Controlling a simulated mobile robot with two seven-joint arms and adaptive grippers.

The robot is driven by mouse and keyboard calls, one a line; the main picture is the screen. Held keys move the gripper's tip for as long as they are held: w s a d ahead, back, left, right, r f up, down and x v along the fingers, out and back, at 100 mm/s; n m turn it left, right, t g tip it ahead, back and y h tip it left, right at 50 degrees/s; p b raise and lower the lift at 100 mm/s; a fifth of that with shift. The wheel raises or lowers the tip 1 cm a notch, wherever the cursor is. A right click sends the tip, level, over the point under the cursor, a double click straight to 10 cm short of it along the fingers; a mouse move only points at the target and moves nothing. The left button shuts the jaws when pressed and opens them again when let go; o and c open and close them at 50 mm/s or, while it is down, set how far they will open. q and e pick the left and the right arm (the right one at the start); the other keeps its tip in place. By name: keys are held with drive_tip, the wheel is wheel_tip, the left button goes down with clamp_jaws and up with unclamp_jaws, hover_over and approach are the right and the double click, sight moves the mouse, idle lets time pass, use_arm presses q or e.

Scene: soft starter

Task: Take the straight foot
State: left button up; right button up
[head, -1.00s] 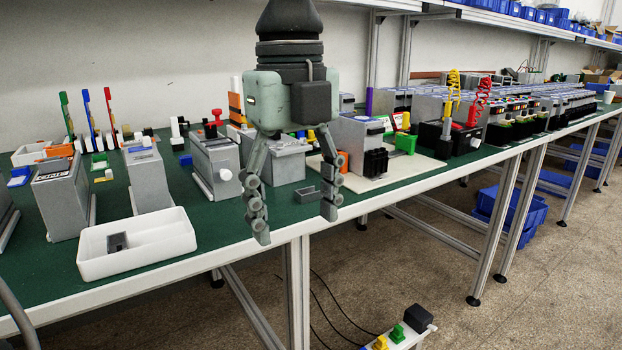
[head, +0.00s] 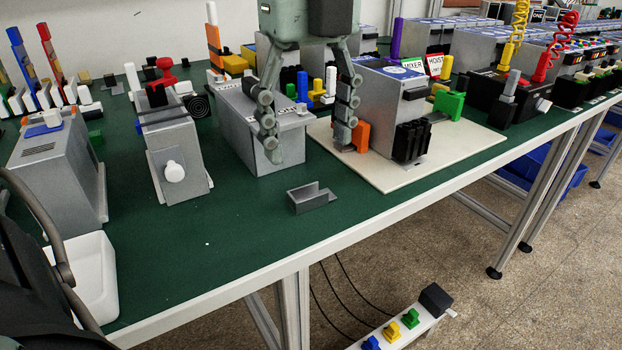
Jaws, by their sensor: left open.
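A small grey metal bracket with upturned walls (head: 312,198), which may be the straight foot, lies on the green table top near the front edge. My left gripper (head: 306,154) hangs from the top of the head view, its two fingers spread wide and empty. Its fingertips show just above the bracket in the picture, in front of a grey box unit, and do not touch the bracket. How high they are over the table is hard to tell. My right gripper is not in view.
A grey box unit (head: 240,122) stands behind the fingers. A cream board (head: 455,157) with a grey device (head: 380,105) lies to the right. A white tray (head: 95,285) is at lower left. The table in front and left of the bracket is clear.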

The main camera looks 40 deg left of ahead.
sight(310, 193)
use_arm(q)
wheel_tip(310, 193, down, 8)
drive_tip(key=shift+a+r, duration=0.1)
drive_tip(key=shift+r, duration=0.1)
drive_tip(key=shift+w, duration=0.1)
drive_tip(key=c, duration=1.2)
